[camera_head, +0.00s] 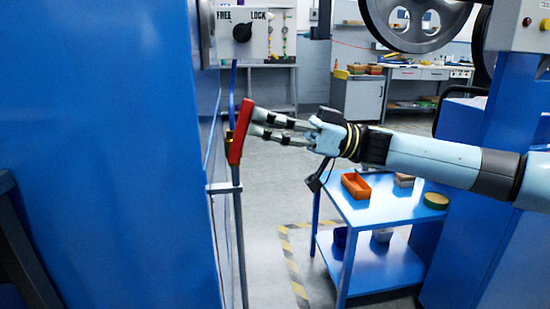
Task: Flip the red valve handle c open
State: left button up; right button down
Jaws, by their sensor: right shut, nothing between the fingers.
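The red valve handle (240,132) stands nearly upright, tilted slightly, on a thin vertical pipe (239,235) beside the large blue cabinet. My right gripper (256,123) comes in from the right with its fingers pointing at the handle. The fingertips are at the handle's right side; I cannot tell whether they touch it. The fingers are shut with nothing between them. The letter that marks the handle cannot be seen. My left gripper is not in view.
A grey panel with a black FREE/LOCK knob (242,32) is above the handle. The blue cabinet (100,130) fills the left. A blue cart (375,207) with an orange bin (356,186) stands below my right arm. Large pulley wheels (416,20) are at the top right.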

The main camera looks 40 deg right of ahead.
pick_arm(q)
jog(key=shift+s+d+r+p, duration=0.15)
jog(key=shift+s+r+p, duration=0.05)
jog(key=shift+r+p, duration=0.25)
pick_arm(e)
jog(key=shift+w+a+r, duration=0.45)
jog(key=shift+a+r, duration=0.15)
jog(key=shift+a, duration=0.2)
jog(key=shift+w+r+g, duration=0.1)
jog(key=shift+g, duration=0.2)
